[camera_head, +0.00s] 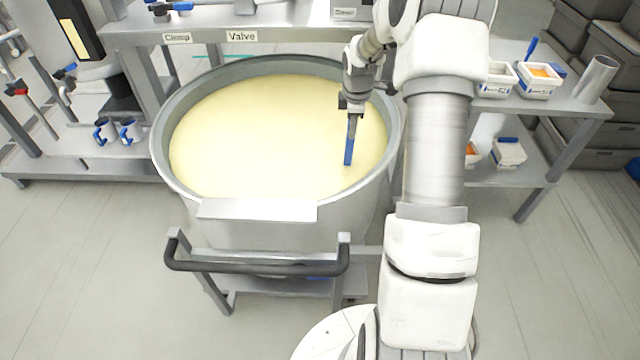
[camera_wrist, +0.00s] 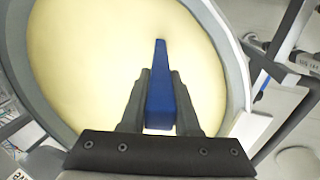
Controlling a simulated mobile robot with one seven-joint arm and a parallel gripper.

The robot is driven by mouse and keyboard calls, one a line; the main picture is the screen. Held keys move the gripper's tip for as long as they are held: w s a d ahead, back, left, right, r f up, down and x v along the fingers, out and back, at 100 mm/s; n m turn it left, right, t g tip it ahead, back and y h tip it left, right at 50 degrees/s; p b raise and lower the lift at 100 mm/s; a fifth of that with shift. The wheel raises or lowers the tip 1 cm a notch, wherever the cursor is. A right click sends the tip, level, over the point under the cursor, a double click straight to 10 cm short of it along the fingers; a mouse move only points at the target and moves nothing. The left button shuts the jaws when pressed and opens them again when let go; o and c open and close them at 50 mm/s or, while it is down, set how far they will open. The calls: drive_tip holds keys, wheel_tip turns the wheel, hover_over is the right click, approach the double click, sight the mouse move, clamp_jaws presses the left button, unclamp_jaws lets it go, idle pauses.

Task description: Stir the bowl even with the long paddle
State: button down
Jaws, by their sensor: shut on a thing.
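The large round metal bowl (camera_head: 160,160) is filled with smooth, pale yellow contents (camera_head: 260,140). It stands on a wheeled cart. My gripper (camera_head: 353,112) is over the right part of the bowl and is shut on the blue handle of a tool, likely the long paddle (camera_head: 349,145). In the wrist view the paddle (camera_wrist: 160,85) runs between the two dark fingers of my gripper (camera_wrist: 158,100), pointing away over the yellow surface. I cannot tell whether the paddle's far end is in the contents. The contents look even in colour in both views.
The cart's black handle (camera_head: 258,265) is at the front. A metal bench labelled Clamp and Valve (camera_head: 242,36) stands behind the bowl. A right shelf (camera_head: 560,104) holds small white containers (camera_head: 538,82) and a metal cylinder (camera_head: 597,80). The floor in front is clear.

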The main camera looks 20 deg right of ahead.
drive_tip(key=w+a+p, duration=0.1)
drive_tip(key=w+a, duration=0.5)
drive_tip(key=w, duration=0.4)
drive_tip(key=s+a+b, duration=0.2)
drive_tip(key=s+a, duration=0.1)
drive_tip(key=a, duration=0.7)
drive_tip(key=s+d, duration=0.3)
drive_tip(key=d, duration=0.4)
drive_tip(key=shift+s+d+p, duration=0.4)
drive_tip(key=w+d+p+v, duration=0.1)
drive_tip(key=w+p+v, duration=0.2)
drive_tip(key=p+v, duration=0.6)
drive_tip(key=w+d+r+p+v, duration=0.1)
drive_tip(key=w+p+v, duration=0.2)
drive_tip(key=p+v, duration=0.6)
drive_tip(key=v, duration=0.8)
drive_tip(key=shift+d+r, duration=0.15)
drive_tip(key=shift+r, duration=0.25)
drive_tip(key=shift+s, duration=0.2)
